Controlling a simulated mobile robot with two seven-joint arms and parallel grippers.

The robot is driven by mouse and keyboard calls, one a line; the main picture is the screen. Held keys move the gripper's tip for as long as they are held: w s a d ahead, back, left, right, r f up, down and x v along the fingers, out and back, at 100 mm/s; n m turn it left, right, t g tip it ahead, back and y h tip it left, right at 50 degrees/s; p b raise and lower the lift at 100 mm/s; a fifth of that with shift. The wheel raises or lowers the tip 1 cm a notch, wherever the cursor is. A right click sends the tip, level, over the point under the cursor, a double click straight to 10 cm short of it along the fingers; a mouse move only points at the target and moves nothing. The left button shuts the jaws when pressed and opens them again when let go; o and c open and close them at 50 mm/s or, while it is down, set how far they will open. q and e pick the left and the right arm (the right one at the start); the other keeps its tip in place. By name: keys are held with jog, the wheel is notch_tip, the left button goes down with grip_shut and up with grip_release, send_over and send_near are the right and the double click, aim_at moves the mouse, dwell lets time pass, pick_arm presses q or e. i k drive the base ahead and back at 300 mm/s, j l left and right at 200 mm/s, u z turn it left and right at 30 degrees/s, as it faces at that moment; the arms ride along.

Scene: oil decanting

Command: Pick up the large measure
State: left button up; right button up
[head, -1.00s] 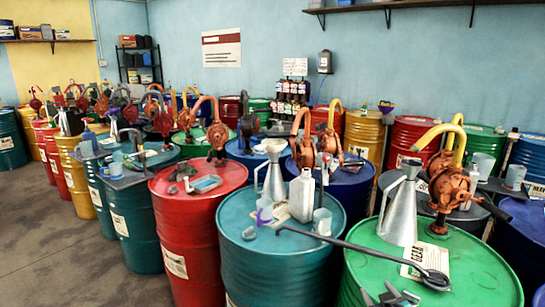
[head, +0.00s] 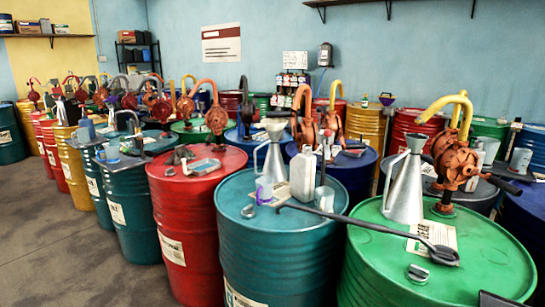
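Two metal measures with cone-shaped bodies, side handles and funnel tops are in view. The larger-looking one (head: 405,192) stands upright on the green drum (head: 385,262) at the front right, left of an orange pump. The smaller-looking one (head: 273,177) stands upright on the teal drum (head: 262,255), beside a pale grey bottle. Nothing is holding either measure. Neither of my grippers shows in the head view, so I cannot see whether they are open or shut.
A long dark ladle (head: 375,233) spans the teal and green drums in front of the larger measure. The orange hand pump (head: 455,165) stands close to its right. The pale bottle (head: 303,176) stands on the teal drum. Bare floor (head: 75,260) lies at the left.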

aim_at(403, 203)
jog(key=z, duration=2.35)
jog(key=u, duration=1.4)
jog(key=i+j, duration=0.2)
jog(key=i+j+z, duration=0.1)
jog(key=j, duration=0.3)
jog(key=i+j, duration=0.3)
jog(key=j+z, duration=0.05)
